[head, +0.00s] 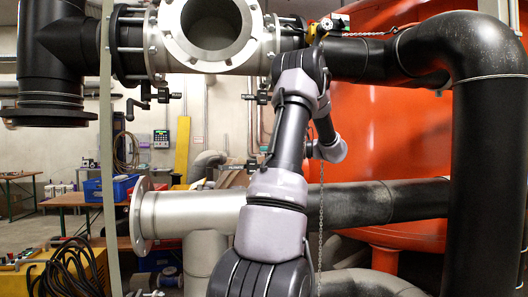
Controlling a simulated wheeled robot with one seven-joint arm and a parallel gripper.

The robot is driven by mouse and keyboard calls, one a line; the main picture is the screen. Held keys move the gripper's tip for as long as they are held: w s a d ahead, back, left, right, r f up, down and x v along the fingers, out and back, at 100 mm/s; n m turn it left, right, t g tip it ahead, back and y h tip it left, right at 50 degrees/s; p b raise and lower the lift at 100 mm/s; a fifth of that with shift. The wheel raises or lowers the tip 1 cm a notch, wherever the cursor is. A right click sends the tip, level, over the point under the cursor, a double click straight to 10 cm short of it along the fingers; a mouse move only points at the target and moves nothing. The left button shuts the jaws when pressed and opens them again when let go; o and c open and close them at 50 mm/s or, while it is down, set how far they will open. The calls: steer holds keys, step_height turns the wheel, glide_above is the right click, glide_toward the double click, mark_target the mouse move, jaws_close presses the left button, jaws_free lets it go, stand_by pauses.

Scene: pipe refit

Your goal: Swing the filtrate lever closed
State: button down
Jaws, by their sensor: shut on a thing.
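My arm rises from the bottom centre, bends at the top and comes down to a pale wrist right of its own upper link. No handle is clearly marked as the filtrate lever. A small dark valve with a handle (133,108) sits under the black flange at upper left. Another small dark fitting (257,97) is just left of my arm.
A large open steel flange (211,30) is at the top. A black pipe (482,160) bends down at right before a red tank (385,135). A flanged steel pipe (190,212) crosses below. A chain (321,215) hangs right of my arm. A thin post (107,150) stands left.

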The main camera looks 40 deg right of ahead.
steer(key=shift+s+d+r, duration=0.1)
steer(key=shift+s+d, duration=0.25)
steer(key=shift+s, duration=0.15)
steer(key=c, duration=0.7)
jaws_free()
steer(key=shift+s+a+r, duration=0.15)
steer(key=shift+s+r, duration=0.05)
steer(key=shift+s, duration=0.05)
steer(key=shift+o, duration=0.2)
steer(key=shift+w, duration=0.15)
steer(key=v, duration=1.1)
steer(key=shift+w+f, duration=0.1)
steer(key=shift+f, duration=0.05)
